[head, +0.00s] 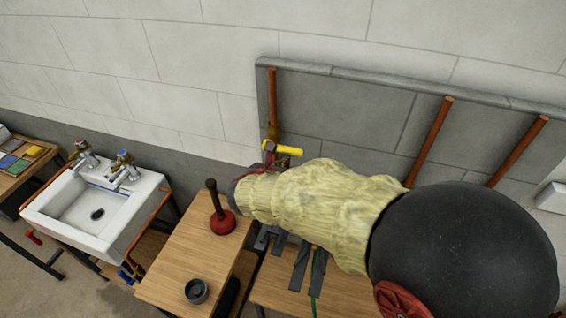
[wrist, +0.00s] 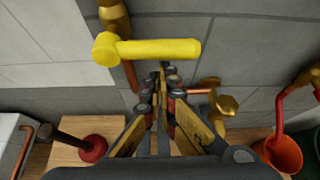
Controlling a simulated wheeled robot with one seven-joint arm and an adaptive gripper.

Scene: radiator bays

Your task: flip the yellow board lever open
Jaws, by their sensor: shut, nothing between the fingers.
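The yellow board lever (wrist: 150,49) is a bar on a brass valve (wrist: 113,17) on a vertical copper pipe. In the wrist view the bar lies nearly level, pointing right across the pipe. In the head view the lever (head: 284,149) shows on the grey board, just beyond my sleeved arm. My gripper (wrist: 163,74) is shut and empty. Its fingertips appear just below the middle of the bar in the wrist view; I cannot tell whether they touch it. My arm hides most of the gripper in the head view.
A second brass fitting (wrist: 221,100) sits right of the fingers. An orange-red bucket (wrist: 279,150) is at far right. A red plunger (head: 222,222) and dark cup (head: 196,291) stand on the wooden bench (head: 180,258). A white sink (head: 96,215) is to the left.

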